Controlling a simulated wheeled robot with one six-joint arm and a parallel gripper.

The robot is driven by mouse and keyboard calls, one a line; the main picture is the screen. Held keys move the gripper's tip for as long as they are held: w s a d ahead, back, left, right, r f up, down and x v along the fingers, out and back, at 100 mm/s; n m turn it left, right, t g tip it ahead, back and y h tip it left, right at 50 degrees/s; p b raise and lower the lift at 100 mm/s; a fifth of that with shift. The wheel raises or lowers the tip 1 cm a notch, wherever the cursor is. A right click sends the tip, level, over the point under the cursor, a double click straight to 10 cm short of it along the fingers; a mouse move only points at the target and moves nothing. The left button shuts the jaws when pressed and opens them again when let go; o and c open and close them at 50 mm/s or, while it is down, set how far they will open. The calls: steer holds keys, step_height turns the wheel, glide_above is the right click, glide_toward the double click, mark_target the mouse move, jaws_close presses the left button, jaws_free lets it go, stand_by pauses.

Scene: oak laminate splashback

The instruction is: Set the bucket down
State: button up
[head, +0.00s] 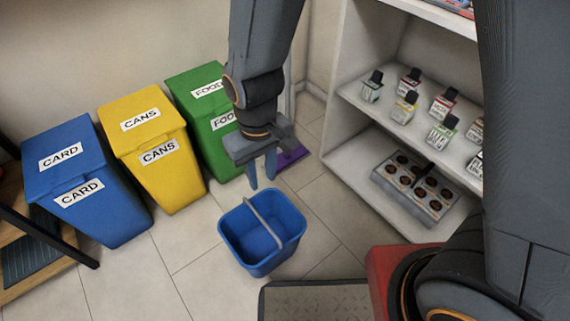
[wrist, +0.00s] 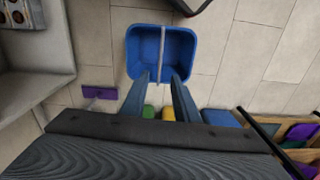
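The blue bucket (head: 236,243) stands upright, apparently on the tiled floor, in front of the green bin. Its pale grey handle (head: 262,222) arches across the opening. My gripper (head: 263,183) points down just above the bucket's far rim, with its two fingers apart. In the wrist view the bucket (wrist: 135,62) is beyond the fingertips of my gripper (wrist: 161,76). The handle (wrist: 162,50) lines up with the gap between the fingers, and neither finger visibly presses on it. The inside of the bucket looks empty.
Blue CARD (head: 68,165), yellow CANS (head: 171,190) and green FOOD (head: 190,90) bins line the left wall. A white shelf unit (head: 380,188) with small bottles and a grey carrier (head: 415,192) stands right. A purple object (head: 291,157) lies behind my gripper. Floor left of the bucket is clear.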

steer(key=s+d+r, duration=0.2)
steer(key=s+r, duration=0.1)
steer(key=r, duration=0.3)
steer(key=s+d+r, duration=0.3)
steer(key=s+r, duration=0.1)
steer(key=r, duration=0.2)
steer(key=shift+s+d+r+m, duration=0.2)
steer(key=shift+d+r+m, duration=0.05)
steer(key=shift+r+m, duration=0.1)
stand_by(0.6)
